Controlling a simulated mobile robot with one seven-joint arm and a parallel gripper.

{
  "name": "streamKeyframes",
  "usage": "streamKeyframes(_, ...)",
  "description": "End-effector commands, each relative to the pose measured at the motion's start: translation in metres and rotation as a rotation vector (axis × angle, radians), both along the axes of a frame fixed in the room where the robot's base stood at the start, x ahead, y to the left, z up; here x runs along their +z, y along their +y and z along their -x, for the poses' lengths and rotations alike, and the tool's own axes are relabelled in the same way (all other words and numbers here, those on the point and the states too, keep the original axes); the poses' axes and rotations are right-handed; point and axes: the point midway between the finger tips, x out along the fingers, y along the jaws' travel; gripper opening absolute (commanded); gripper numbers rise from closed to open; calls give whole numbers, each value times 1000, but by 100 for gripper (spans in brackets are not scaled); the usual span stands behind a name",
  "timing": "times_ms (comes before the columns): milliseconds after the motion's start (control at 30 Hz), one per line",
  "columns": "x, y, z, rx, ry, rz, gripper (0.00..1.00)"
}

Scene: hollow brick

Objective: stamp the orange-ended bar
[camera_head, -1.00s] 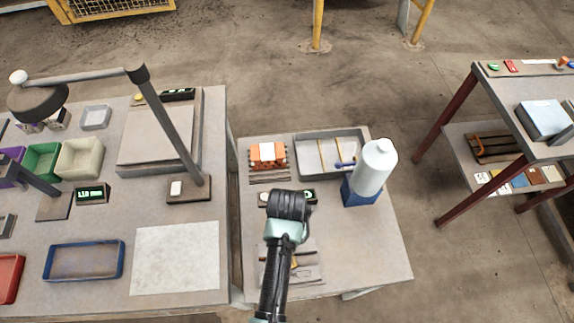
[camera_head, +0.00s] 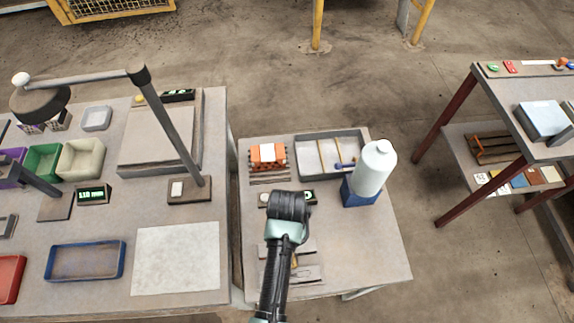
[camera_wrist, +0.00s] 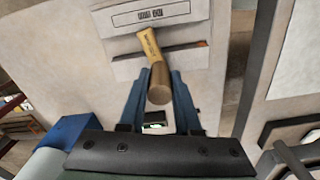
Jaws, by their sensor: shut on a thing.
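My gripper (camera_wrist: 157,82) has two blue fingers on either side of a brown wooden tool (camera_wrist: 151,42) with a round end towards the camera. The tool's far part reaches over a pale fixture (camera_wrist: 128,70) with a dark-marked label (camera_wrist: 151,16). A thin orange strip (camera_wrist: 203,43) shows at the fixture's right, beside the tool; it looks like the end of a bar, most of which is hidden. In the head view, my dark wrist hides my fingers and part of the fixture (camera_head: 308,274) on the small table. Contact between tool and bar cannot be told.
The left bench holds a blue tray (camera_head: 84,262) and a lamp. The table's right front is clear.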

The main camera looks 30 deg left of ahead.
Motion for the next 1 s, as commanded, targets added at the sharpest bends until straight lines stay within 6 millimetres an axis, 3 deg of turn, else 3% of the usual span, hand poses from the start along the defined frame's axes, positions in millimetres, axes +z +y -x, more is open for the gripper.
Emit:
streamKeyframes(467,-1,0,1,0,2,0,0)
streamKeyframes(1000,39,0,0,0,1,0,0)
